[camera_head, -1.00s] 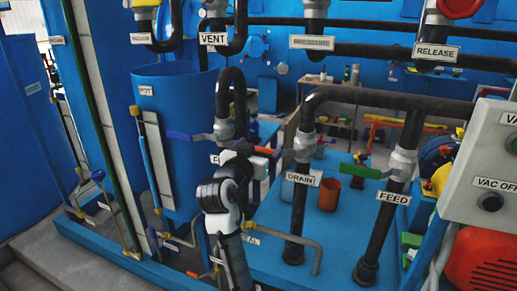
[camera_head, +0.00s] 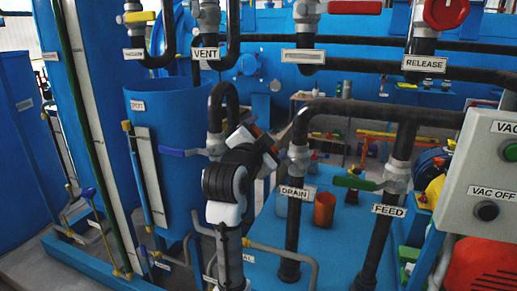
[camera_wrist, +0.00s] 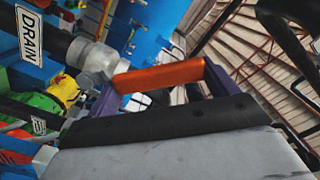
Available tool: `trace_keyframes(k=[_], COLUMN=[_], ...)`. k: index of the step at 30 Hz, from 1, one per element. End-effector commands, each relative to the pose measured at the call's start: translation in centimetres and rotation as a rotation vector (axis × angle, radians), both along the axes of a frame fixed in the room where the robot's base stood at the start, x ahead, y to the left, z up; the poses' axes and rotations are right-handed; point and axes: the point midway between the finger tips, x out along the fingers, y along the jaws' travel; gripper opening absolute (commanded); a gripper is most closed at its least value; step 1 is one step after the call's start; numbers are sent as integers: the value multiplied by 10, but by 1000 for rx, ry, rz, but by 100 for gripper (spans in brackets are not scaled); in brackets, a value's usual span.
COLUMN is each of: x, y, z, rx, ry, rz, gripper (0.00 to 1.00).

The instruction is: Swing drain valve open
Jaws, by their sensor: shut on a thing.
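The drain valve (camera_head: 298,158) sits on a dark vertical pipe at centre, with a white DRAIN label (camera_head: 293,192) below it. In the wrist view its grey body (camera_wrist: 95,60) is at upper left, with the DRAIN label (camera_wrist: 29,36) beside it. Its orange handle (camera_wrist: 157,76) runs from the body to the right, between my fingers. My gripper (camera_head: 265,142) is just left of the valve body and is shut on the handle. In the head view my gripper and wrist hide most of the handle.
The feed valve (camera_head: 358,183) with a green lever is to the right. A blue-handled valve (camera_head: 180,153) is close at left. The control box (camera_head: 487,175) stands at far right. Pipes crowd the space.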

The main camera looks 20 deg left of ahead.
Motion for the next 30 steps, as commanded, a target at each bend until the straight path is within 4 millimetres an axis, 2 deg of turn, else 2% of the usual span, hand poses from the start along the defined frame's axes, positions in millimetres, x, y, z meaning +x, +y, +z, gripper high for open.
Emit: trace_keyframes(k=[9,18,30], x=[-1,-2,-3], y=[-27,-52,-73], z=[15,21,23], rx=[304,561,762], ry=[-11,-20,-27], rz=[1,1,-1], gripper=[45,45,45])
